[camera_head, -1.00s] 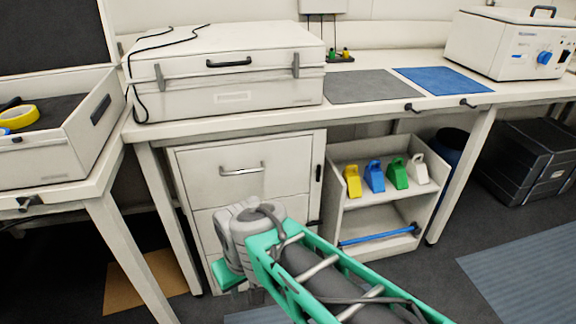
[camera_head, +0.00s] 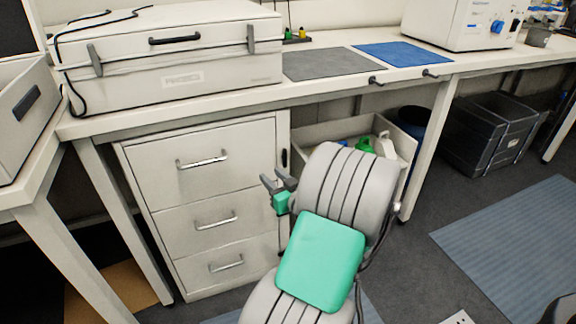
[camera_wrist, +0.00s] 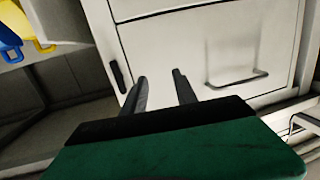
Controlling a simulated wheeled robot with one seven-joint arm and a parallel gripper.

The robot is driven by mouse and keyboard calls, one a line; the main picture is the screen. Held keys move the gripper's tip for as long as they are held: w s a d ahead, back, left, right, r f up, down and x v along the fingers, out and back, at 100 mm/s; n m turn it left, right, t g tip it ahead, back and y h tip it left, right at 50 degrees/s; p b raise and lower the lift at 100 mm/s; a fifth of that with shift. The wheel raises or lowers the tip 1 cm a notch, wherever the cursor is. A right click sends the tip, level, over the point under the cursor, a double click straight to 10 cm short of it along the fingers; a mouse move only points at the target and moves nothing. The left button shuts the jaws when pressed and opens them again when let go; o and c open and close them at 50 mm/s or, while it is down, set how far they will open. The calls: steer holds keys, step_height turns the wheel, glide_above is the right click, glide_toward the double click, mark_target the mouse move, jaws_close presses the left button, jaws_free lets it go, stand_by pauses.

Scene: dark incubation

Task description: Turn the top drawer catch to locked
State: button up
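A white drawer cabinet (camera_head: 203,205) with three shut drawers stands under the bench. Its top drawer (camera_head: 200,160) has a silver bar handle. The black top drawer catch (camera_head: 284,158) is on the frame at that drawer's right edge, its long side close to upright. In the wrist view, which is upside down, the catch (camera_wrist: 118,77) lies left of my fingers and the drawer handle lies to their right. My gripper (camera_head: 278,183) is open and empty, just below the catch in the head view. In the wrist view two dark fingers (camera_wrist: 161,85) stand apart, not touching the catch.
The bench edge (camera_head: 200,107) overhangs the cabinet. A side table with a tray (camera_head: 25,120) is at left. Floor in front of the cabinet is partly clear.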

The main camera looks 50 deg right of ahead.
mark_target(286, 155)
steer(key=s+d+m+h, duration=0.2)
steer(key=s+d+h, duration=0.1)
steer(key=s+d, duration=0.2)
steer(key=x, duration=0.7)
steer(key=shift+w+d+r, duration=0.2)
steer(key=shift+d+r, duration=0.05)
steer(key=shift+r, duration=0.15)
jaws_close()
